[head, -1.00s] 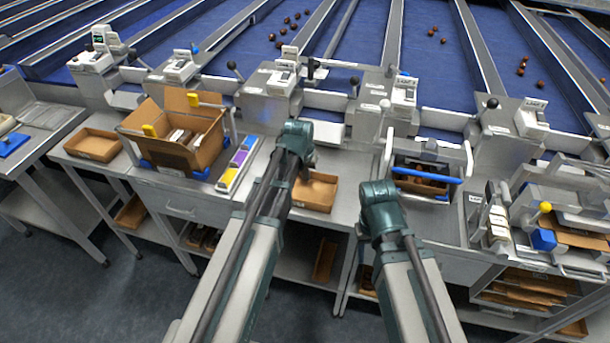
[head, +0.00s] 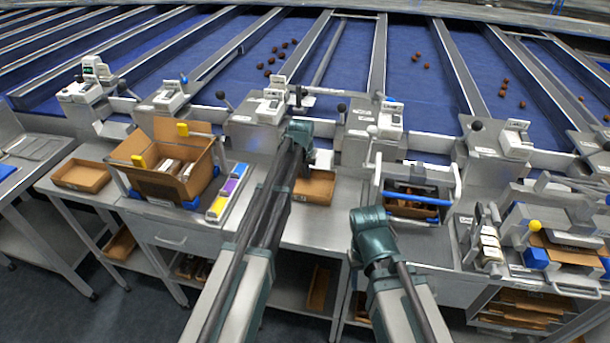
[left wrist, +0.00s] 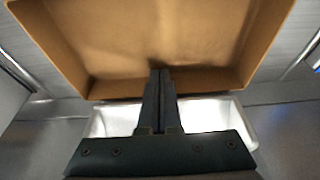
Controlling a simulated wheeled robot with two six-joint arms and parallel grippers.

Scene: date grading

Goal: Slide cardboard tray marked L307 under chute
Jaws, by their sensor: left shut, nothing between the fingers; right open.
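An open, empty brown cardboard tray (head: 316,187) sits on the grey bench below the sorting lanes, partly behind my left arm. It fills the top of the left wrist view (left wrist: 165,35). No marking on it can be read. My left gripper (left wrist: 160,75) is shut and empty, with its fingertips at the tray's near wall; whether they touch cannot be told. A grey chute unit (head: 255,135) stands behind the tray to the left. My right arm shows at lower right, but its gripper is not visible.
A large carton (head: 150,182) and a purple-and-yellow strip of blocks (head: 228,190) stand left of the tray. A blue-handled holder (head: 415,208) stands to its right. Another shallow tray (head: 83,176) lies at far left. The bench in front of the tray is clear.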

